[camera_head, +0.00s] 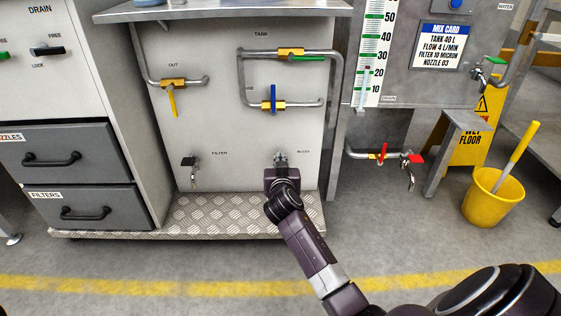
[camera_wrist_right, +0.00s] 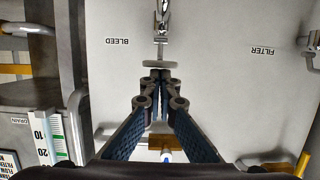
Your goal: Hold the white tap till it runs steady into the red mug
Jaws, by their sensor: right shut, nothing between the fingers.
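The tap labelled BLEED (camera_head: 281,158) sticks out of the white panel, low in the middle of the head view. In the right wrist view, which shows the panel upside down, its pale flat handle (camera_wrist_right: 153,65) lies just beyond my fingertips, with its metal body (camera_wrist_right: 161,30) behind. My right gripper (camera_head: 281,173) is at this tap and hides part of it in the head view. The wrist view shows its fingers (camera_wrist_right: 157,77) shut with nothing between them. I cannot tell whether the tips touch the handle. I see no red mug in either view. My left gripper is not in view.
A black-handled tap (camera_head: 192,163) by the FILTER label is to the left. A red-handled tap (camera_head: 411,160) is to the right. A checker-plate ledge (camera_head: 200,215) lies below the panel. A yellow bucket (camera_head: 490,200) stands on the floor at right.

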